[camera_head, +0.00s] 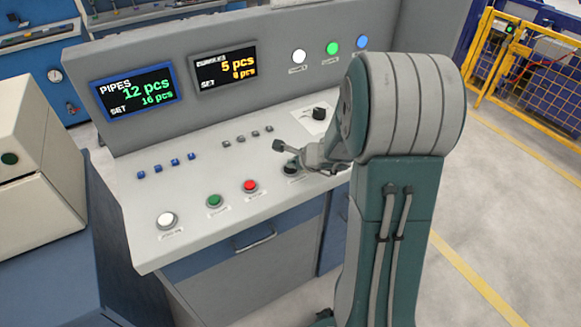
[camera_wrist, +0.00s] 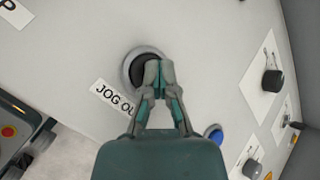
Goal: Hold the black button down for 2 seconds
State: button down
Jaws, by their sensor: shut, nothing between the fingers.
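The black button (camera_wrist: 143,66) sits in a silver ring on the grey console, beside a partly hidden label reading "JOG O". My gripper (camera_wrist: 158,69) is shut and empty in the wrist view, and its fingertips overlap the right part of the button. I cannot tell whether the tips touch the button or whether it is pressed in. In the head view the black button (camera_head: 290,170) shows beside my gripper, partly covered by it.
On the console are a red button (camera_head: 250,185), a green button (camera_head: 214,201) and a white button (camera_head: 167,219). A black knob (camera_head: 319,113) stands behind my gripper. A blue button (camera_wrist: 215,134) is near the gripper in the wrist view. Two displays (camera_head: 137,92) show piece counts.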

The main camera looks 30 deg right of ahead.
jog(key=shift+r, duration=0.8)
jog(key=shift+r, duration=2.55)
